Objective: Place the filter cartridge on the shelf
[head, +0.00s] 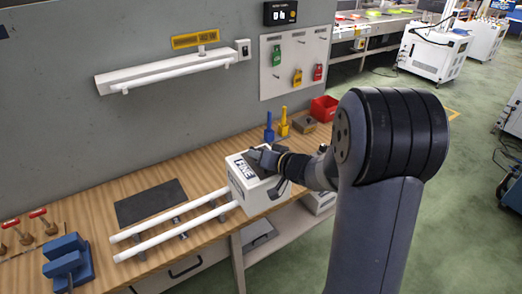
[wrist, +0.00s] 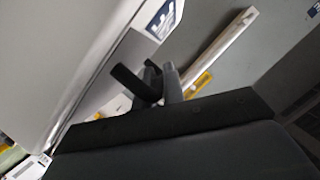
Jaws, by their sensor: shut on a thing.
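A white box marked "FINE" (head: 240,191), which I take for the filter cartridge, is at the right end of two white rails near the bench's front edge. My gripper (head: 262,157) is shut on its dark top part. I cannot tell whether the box rests on the bench or hangs just above it. In the wrist view my gripper's fingers (wrist: 154,82) show beside a large pale surface. A white wall fixture (head: 165,73) with a bar along its front is on the grey wall; I cannot tell whether it is the shelf.
The white rails (head: 172,228) run along the wooden bench (head: 85,213) beside a dark mat (head: 150,203). A blue vise (head: 68,262) stands at left. Blue and yellow tools (head: 283,122) and a red bin (head: 323,108) stand behind. A low shelf (head: 288,237) is under the bench.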

